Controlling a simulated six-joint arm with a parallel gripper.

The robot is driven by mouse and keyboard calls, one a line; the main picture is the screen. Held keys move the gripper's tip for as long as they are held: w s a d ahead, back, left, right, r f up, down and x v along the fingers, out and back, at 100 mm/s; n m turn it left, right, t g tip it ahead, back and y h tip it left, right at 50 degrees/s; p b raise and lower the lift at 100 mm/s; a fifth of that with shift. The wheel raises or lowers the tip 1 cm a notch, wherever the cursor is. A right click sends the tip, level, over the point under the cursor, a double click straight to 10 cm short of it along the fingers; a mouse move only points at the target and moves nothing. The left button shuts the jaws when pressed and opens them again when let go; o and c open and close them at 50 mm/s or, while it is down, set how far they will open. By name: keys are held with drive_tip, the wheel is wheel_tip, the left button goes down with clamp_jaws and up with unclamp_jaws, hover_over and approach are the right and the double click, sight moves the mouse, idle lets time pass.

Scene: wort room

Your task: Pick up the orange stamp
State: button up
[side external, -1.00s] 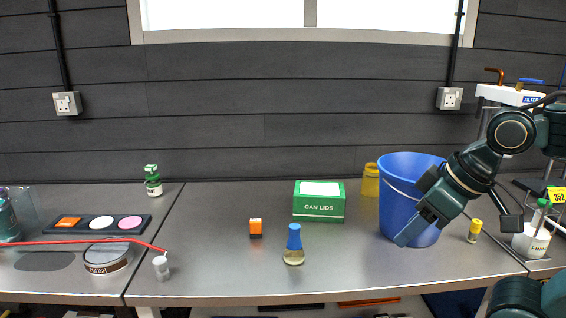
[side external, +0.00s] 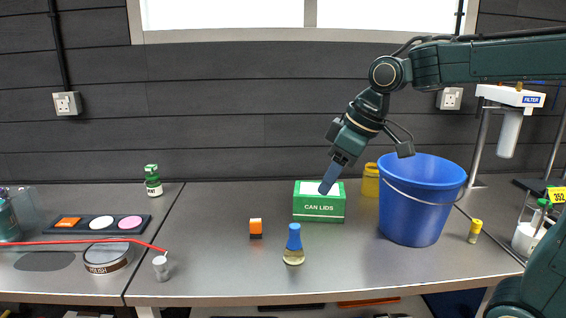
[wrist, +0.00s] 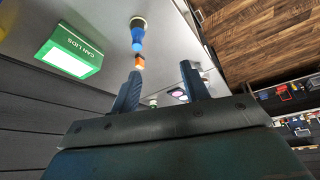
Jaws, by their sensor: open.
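My gripper (side external: 327,188) is in the air in front of the green box, to the right of the stamp and higher, tilted down to the left. In the wrist view my gripper (wrist: 161,72) has its two blue fingers apart with nothing between them.
A blue-handled object with a clear base (side external: 294,245) stands just right of the stamp. The green CAN LIDS box (side external: 319,208), blue bucket (side external: 415,205) and yellow container (side external: 371,180) are farther right. A red rod (side external: 80,241) crosses the left bench.

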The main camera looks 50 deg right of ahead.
drive_tip(key=w+d+f+n+y, duration=0.1)
drive_tip(key=w+d+f, duration=0.1)
drive_tip(key=w, duration=0.5)
drive_tip(key=w+d+f+n, duration=0.1)
drive_tip(key=w+f+n, duration=0.1)
drive_tip(key=w, duration=0.5)
drive_tip(key=n+g+y, duration=0.1)
drive_tip(key=n, duration=0.1)
approach(256, 220)
drive_tip(key=shift+d+r, duration=0.15)
drive_tip(key=shift+r, duration=0.75)
drive_tip(key=shift+f+g, duration=0.1)
drive_tip(key=shift+g, duration=0.2)
drive_tip(key=shift+x, duration=4.2)
drive_tip(key=shift+x, duration=2.55)
drive_tip(key=shift+w, duration=0.1)
